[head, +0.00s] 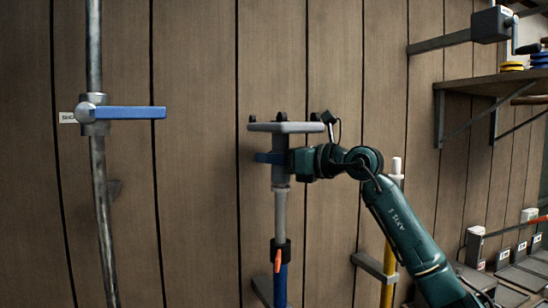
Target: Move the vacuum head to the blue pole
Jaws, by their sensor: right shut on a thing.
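The vacuum head (285,127) is a flat grey bar with small dark wheels on top, near the middle of the head view. Its grey neck (280,181) points down. My right gripper (272,158) is shut on the vacuum head, just below the bar, from the right. The blue pole (280,285) stands upright below, with a black collar, an orange clip and a pale inner tube (280,215) rising from it. The neck is in line with this tube and appears to meet its top; I cannot tell how far it is seated. My left gripper is not in view.
A yellow pole (388,275) with a white top stands behind my right arm, by a grey bracket (372,265). A grey pipe with a blue-handled valve (130,113) runs up the wooden wall at left. A shelf (490,84) and labelled boxes are at right.

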